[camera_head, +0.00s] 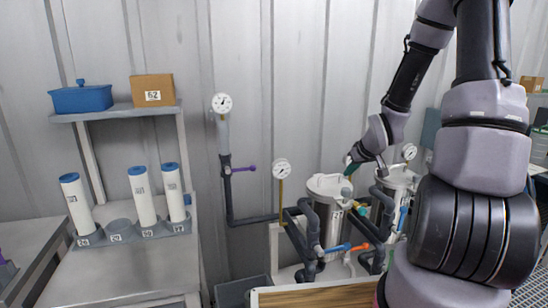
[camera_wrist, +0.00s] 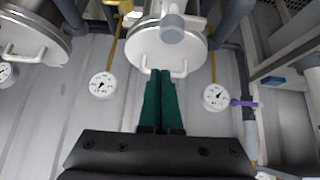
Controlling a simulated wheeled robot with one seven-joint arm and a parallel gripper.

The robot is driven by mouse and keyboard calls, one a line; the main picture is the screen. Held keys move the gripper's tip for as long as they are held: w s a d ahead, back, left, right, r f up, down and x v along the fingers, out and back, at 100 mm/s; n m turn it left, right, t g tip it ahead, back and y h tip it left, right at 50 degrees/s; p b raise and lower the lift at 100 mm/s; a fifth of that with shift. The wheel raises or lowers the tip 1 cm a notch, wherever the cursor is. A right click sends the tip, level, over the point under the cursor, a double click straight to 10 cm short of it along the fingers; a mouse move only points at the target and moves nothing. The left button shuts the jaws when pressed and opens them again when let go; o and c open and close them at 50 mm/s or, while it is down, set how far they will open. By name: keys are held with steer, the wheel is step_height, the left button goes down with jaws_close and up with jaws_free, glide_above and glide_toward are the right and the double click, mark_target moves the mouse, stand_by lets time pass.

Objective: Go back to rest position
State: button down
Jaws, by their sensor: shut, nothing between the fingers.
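My gripper (camera_head: 349,167) is at the end of my raised arm, close to the tops of the two silver vessels at the right. In the wrist view its two green fingers (camera_wrist: 164,73) are together with nothing between them. The fingertips overlap the near edge of a vessel lid (camera_wrist: 143,48) with a white handle; I cannot tell whether they touch. The left vessel (camera_head: 328,190) and the right vessel (camera_head: 402,175) stand upright with lids on. My forearm partly hides the right one.
Grey pipes (camera_head: 238,205), a purple-handled valve (camera_head: 240,169) and gauges (camera_head: 221,103) line the wall. At left, a rack (camera_head: 118,234) holds white cartridges with blue caps; a shelf (camera_head: 125,110) above bears a blue pot (camera_head: 81,98) and a cardboard box (camera_head: 152,90). A wooden surface (camera_head: 315,297) lies in front.

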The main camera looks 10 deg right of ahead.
steer(key=s+a+r+m+h, duration=0.1)
steer(key=s+r+m, duration=0.1)
steer(key=s+r, duration=0.5)
steer(key=s+a+r+m+h, duration=0.1)
steer(key=s+a+r, duration=0.1)
steer(key=r, duration=0.8)
steer(key=s+a+r+m+y, duration=0.1)
steer(key=s+a+r, duration=0.1)
steer(key=s+r, duration=0.3)
steer(key=s+a+r+m+y, duration=0.2)
steer(key=s+r, duration=0.3)
steer(key=s, duration=0.5)
steer(key=shift+a+r, duration=0.35)
steer(key=shift+a, duration=0.5)
steer(key=c, duration=1.5)
jaws_free()
steer(key=shift+c, duration=0.2)
